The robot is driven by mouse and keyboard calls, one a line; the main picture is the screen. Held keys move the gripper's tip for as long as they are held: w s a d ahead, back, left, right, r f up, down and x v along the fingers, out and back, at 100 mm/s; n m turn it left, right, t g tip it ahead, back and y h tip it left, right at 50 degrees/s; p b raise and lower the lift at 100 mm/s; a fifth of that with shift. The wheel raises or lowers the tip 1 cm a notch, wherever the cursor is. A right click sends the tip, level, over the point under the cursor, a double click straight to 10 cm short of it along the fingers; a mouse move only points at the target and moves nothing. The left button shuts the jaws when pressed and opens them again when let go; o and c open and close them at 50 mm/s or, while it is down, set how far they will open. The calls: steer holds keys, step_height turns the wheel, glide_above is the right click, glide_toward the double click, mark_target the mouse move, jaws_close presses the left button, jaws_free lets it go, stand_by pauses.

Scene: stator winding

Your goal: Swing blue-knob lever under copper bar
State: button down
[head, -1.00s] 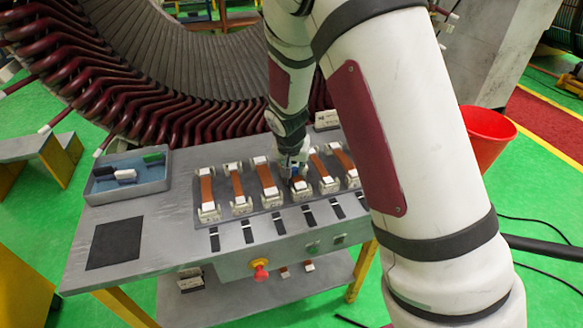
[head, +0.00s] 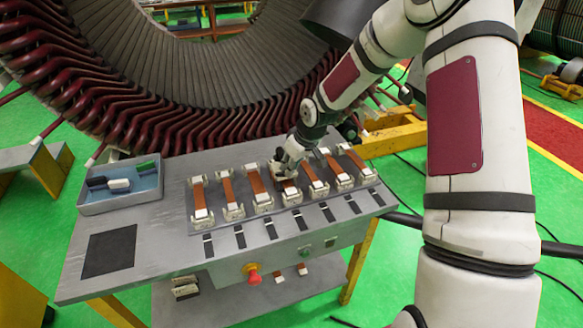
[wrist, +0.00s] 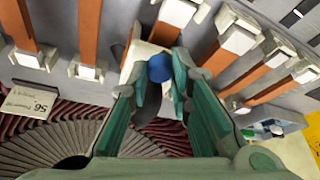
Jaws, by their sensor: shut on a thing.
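My gripper (wrist: 162,76) is shut on the blue knob (wrist: 159,67) in the wrist view, with a green finger on either side of it. A white clamp block (wrist: 148,50) sits right behind the knob, at the end of a copper bar (wrist: 168,22). The lever under the knob is mostly hidden by the fingers. In the head view my gripper (head: 286,163) is at the far end of a middle copper bar (head: 289,187) and covers part of it. I cannot tell whether the lever lies under the bar.
Several like copper bars stand in a row on both sides, such as the left one (head: 199,194) and right one (head: 353,157). A blue tray (head: 121,196) holds small blocks at the table's left. A black square (head: 109,250) lies in front. The large stator (head: 170,80) rises behind.

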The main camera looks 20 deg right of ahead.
steer(key=shift+w+d+n+y, duration=0.2)
steer(key=shift+w+n+y, duration=0.2)
steer(key=shift+n, duration=0.7)
steer(key=c, duration=1.5)
jaws_free()
steer(key=shift+o, duration=0.2)
steer(key=v, duration=1.2)
steer(key=shift+w, duration=0.3)
steer(key=shift+g, duration=0.3)
